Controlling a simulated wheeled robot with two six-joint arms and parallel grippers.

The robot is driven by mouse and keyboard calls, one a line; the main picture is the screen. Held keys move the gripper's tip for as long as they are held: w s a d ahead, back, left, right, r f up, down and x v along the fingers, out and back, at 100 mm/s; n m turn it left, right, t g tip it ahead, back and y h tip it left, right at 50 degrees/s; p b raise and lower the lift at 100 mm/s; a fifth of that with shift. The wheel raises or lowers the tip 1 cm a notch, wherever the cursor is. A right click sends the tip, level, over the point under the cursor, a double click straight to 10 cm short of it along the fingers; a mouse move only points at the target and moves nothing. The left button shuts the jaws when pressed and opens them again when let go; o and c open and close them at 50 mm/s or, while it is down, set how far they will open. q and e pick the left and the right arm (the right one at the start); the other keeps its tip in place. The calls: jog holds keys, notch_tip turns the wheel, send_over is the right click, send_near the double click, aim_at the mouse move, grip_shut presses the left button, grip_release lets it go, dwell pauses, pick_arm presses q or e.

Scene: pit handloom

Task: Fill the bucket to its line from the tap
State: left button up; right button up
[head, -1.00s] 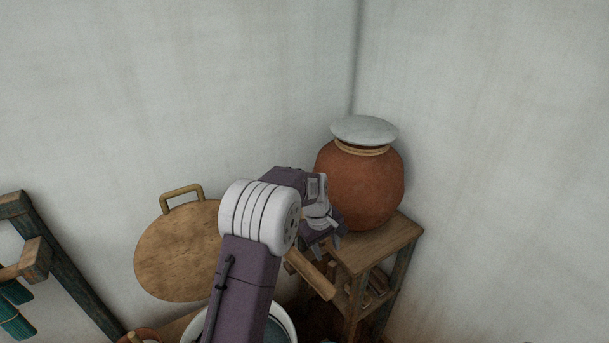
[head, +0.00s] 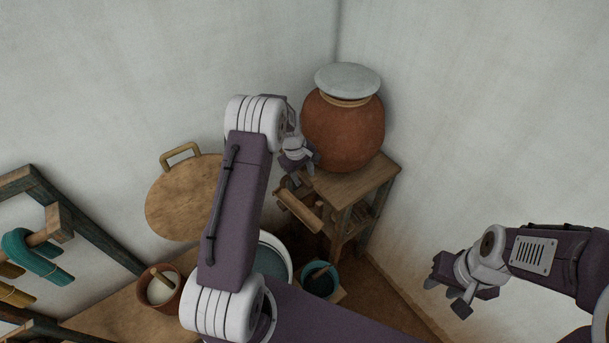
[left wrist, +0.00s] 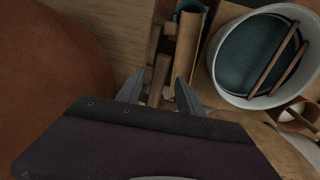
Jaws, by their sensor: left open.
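A teal bucket (head: 318,280) stands low beneath the wooden spout (head: 299,209). A dark stick-like piece crosses its mouth; I cannot see a line or the water level. In the left wrist view only a bit of teal rim (left wrist: 190,7) shows. The large clay pot (head: 345,130) stands above on a wooden stand. My left gripper (head: 304,172) is open beside the pot, just above the spout. In its wrist view the jaws (left wrist: 158,92) straddle a slim wooden piece (left wrist: 160,72); contact is unclear. My right gripper (head: 447,297) is open and empty, far right.
A white tub (head: 286,250) with dark teal contents, and two sticks seen from the wrist, stands left of the bucket, partly behind my left arm. A clay cup (head: 160,290), a round wooden lid (head: 180,205) and a loom frame (head: 90,235) are left. Walls close the corner.

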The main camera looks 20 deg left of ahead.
pick_arm(q)
jog(key=shift+w+d+f, duration=0.1)
jog(key=shift+d+f, duration=0.05)
jog(key=shift+f, duration=0.45)
jog(key=shift+d+f, duration=0.1)
jog(key=shift+f, duration=0.45)
grip_shut()
dwell(0.5)
